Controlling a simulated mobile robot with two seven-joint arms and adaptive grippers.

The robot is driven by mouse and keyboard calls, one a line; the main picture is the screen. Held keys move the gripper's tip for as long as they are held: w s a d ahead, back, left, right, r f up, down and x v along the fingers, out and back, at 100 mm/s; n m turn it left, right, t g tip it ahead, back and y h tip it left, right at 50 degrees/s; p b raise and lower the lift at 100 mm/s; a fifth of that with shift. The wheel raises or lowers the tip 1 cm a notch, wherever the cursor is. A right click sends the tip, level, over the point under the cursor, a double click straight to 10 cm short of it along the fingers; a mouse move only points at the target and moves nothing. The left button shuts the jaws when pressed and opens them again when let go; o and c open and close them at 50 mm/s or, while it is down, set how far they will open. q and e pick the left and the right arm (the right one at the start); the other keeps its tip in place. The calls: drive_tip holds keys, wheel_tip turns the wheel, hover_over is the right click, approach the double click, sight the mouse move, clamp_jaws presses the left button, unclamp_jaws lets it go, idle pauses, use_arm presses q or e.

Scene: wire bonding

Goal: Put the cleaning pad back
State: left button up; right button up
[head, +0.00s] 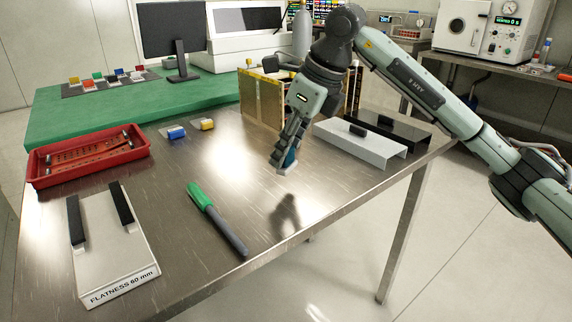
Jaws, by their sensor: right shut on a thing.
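My right gripper (287,150) comes in from the right and points down above the middle of the steel table. It is shut on a small blue block with a pale lower face, which looks like the cleaning pad (288,163). The fingers hide part of the pad, and it is held above the tabletop with a shadow below. A blue block (176,132) and a yellow block (207,124) sit on a small grey patch at the table's back left. My left gripper is not in view.
A red tray (47,179) stands at the left, and a flatness gauge (118,255) at the front left. A green-handled tool (201,197) lies mid-table. A brass-coloured rack (262,100) stands behind the gripper. White (352,148) and black (408,132) stands are at the right.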

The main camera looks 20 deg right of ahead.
sight(291, 155)
drive_tip(key=shift+f, duration=1.95)
drive_tip(key=o, duration=1.1)
drive_tip(key=shift+r, duration=0.15)
drive_tip(key=v, duration=1.2)
